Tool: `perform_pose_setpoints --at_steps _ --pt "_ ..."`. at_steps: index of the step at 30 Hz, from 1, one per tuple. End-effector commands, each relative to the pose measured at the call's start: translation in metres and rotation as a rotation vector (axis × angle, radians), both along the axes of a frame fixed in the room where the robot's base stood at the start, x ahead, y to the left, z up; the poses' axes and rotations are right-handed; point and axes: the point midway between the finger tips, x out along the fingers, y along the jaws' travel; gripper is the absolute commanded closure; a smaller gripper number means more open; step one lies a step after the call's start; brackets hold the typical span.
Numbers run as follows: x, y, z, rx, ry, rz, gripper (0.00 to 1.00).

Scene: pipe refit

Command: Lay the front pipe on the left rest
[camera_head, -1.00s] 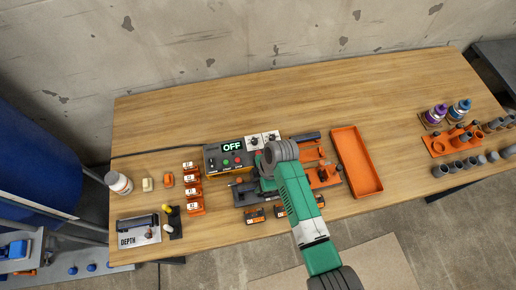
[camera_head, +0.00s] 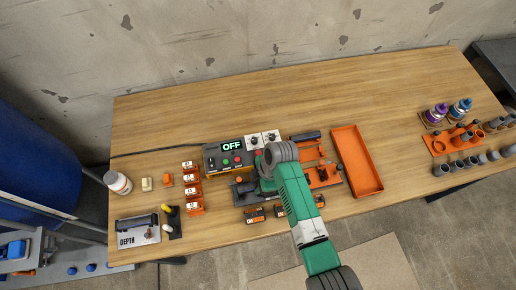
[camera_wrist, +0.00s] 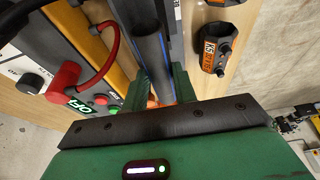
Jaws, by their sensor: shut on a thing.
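In the wrist view my gripper (camera_wrist: 158,88) has its green fingers shut on a dark grey pipe (camera_wrist: 150,45), which runs lengthwise away from the palm. In the head view my green arm and grey wrist cover most of the gripper (camera_head: 262,186) and the held pipe. A dark fixture (camera_head: 243,191) shows just left of the gripper; I cannot tell whether it is the left rest or whether the pipe touches it. Another dark bar (camera_head: 305,136) lies behind, right of the control box.
The control box (camera_head: 228,158) reading OFF stands behind the gripper; its red knob and cable are close in the wrist view. An orange tray (camera_head: 376,184) and orange fixtures (camera_head: 323,176) are to the right. Orange-black blocks (camera_head: 255,215) line the front. The table's back is clear.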

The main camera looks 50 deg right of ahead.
Motion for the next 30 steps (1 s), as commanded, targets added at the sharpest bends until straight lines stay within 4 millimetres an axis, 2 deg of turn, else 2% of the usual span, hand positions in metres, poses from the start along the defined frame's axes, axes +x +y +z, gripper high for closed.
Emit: perform_pose_setpoints --at_steps 14,30 --pt "0.0 0.0 -0.018 -0.001 -0.001 0.0 0.92" --pt "0.0 0.0 -0.02 0.0 0.0 0.0 0.92"
